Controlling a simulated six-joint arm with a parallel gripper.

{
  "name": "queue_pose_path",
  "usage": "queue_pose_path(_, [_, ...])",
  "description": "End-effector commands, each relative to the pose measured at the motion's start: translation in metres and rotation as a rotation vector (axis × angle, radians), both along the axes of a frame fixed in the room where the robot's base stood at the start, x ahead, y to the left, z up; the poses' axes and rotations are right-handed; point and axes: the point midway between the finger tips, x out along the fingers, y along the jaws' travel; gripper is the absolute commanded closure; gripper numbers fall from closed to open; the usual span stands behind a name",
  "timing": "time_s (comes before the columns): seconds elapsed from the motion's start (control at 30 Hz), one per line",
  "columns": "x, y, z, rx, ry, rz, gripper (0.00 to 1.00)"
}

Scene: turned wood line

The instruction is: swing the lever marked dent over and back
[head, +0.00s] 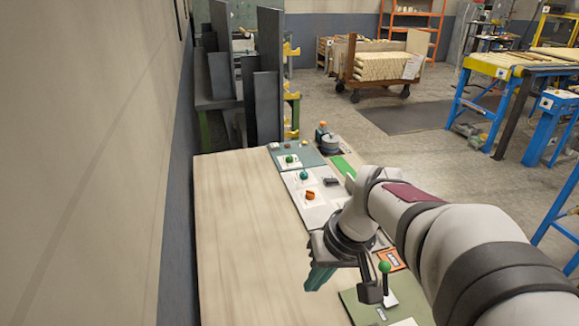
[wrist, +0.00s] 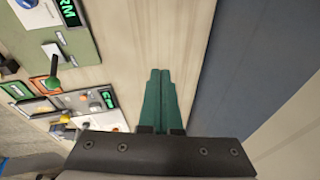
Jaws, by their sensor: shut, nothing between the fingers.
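A lever with a green ball knob (head: 384,267) stands on a green panel (head: 352,297) at the lower right of the head view. The knob (wrist: 52,83) also shows at the left of the wrist view, its dark stalk running to a white plate. I cannot read the word dent on any label. My gripper (head: 319,278) has teal fingers, pressed together and empty. It is left of the lever in the head view, above bare tabletop and apart from the lever. In the wrist view the fingers (wrist: 160,74) point at bare wood.
Other panels run along the table's right side, with an orange knob (head: 310,196), a teal knob (head: 305,175) and a green knob (head: 289,159). An orange-framed label (head: 390,260) is close to the lever. The wooden tabletop (head: 240,230) is clear on the left, beside a wall.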

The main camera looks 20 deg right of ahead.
Motion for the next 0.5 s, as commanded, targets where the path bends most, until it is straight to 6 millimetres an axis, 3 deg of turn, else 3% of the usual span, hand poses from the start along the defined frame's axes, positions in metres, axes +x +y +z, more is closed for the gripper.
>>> queue_pose_path(0.03, [0.029, -0.034, -0.006, -0.019, -0.05, 0.033, 1.0])
queue_pose_path(0.1, [0.062, -0.082, -0.015, -0.064, -0.131, 0.097, 1.0])
queue_pose_path(0.2, [0.091, -0.146, -0.031, -0.139, -0.216, 0.17, 1.0])
queue_pose_path(0.3, [0.105, -0.194, -0.045, -0.205, -0.269, 0.221, 1.0])
queue_pose_path(0.4, [0.109, -0.222, -0.054, -0.248, -0.294, 0.251, 1.0])
queue_pose_path(0.5, [0.111, -0.232, -0.058, -0.265, -0.304, 0.265, 1.0])
